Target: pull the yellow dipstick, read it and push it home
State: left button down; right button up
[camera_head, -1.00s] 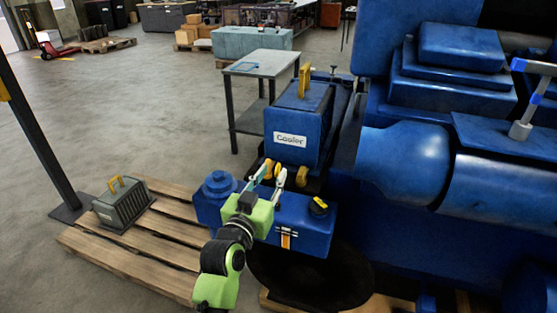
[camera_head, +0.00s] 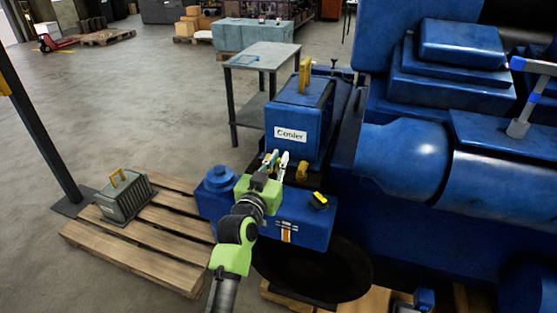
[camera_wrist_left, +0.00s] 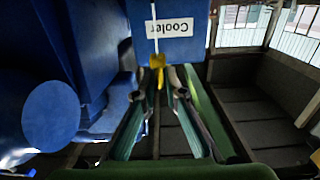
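My left gripper (camera_head: 276,158) is in front of the lower edge of the blue cooler (camera_head: 298,112). Its fingers are apart, and they also show in the left wrist view (camera_wrist_left: 158,80). There, a small yellow piece (camera_wrist_left: 158,62) with a narrow lower end appears between the fingertips, below the upside-down Cooler label; I see no grip on it. Another yellow piece (camera_head: 302,170) is at the cooler's foot, right of the gripper. A yellow-and-black cap (camera_head: 319,201) sits on the blue tank (camera_head: 312,231). I cannot tell which yellow part is the dipstick. My right gripper is not in view.
The large blue engine (camera_head: 403,160) fills the right side. A wooden pallet (camera_head: 140,246) with a grey yellow-handled box (camera_head: 124,199) lies at left, near a dark post (camera_head: 42,140). A grey table (camera_head: 262,55) stands behind the cooler. Open floor lies at upper left.

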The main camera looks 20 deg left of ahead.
pick_arm(q)
notch_tip(320, 180, down, 11)
jog(key=b, duration=0.6)
jog(key=shift+f, duration=0.15)
jog(key=c, duration=2.1)
grip_release()
jog(key=shift+s, duration=0.1)
jog(key=s, duration=1.1)
jog(key=shift+s+a, duration=0.2)
jog(key=shift+s, duration=0.2)
